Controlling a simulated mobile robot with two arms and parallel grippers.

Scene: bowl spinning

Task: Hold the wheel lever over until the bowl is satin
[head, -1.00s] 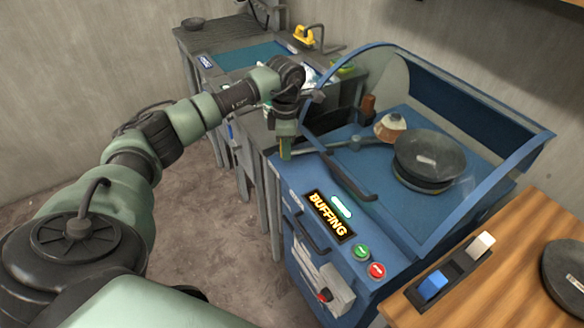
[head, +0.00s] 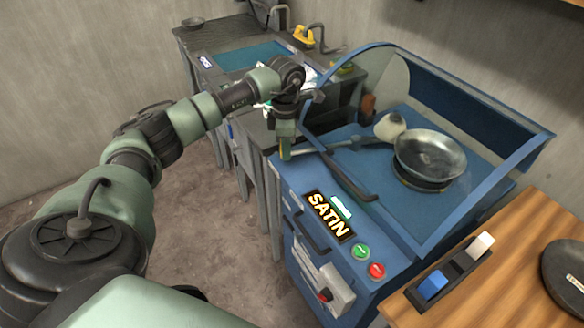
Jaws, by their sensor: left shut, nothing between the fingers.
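The bowl (head: 430,156) sits on its round support inside the blue machine (head: 315,277) and looks light, shiny grey. The polishing wheel (head: 390,127) is pale and stands at the bowl's left rim; I cannot tell whether they touch. The wheel lever (head: 325,147) runs left from the wheel to the machine's left edge. My left gripper (head: 285,152) is shut at the lever's left end, with nothing seen between its fingers. The display (head: 330,215) on the machine front reads SATIN. My right gripper is out of view.
A green button (head: 361,252) and a red button (head: 377,270) are on the front panel. A raised clear hood (head: 370,75) surrounds the work area. A wooden table (head: 510,270) at right holds a blue and a white block and a dark disc.

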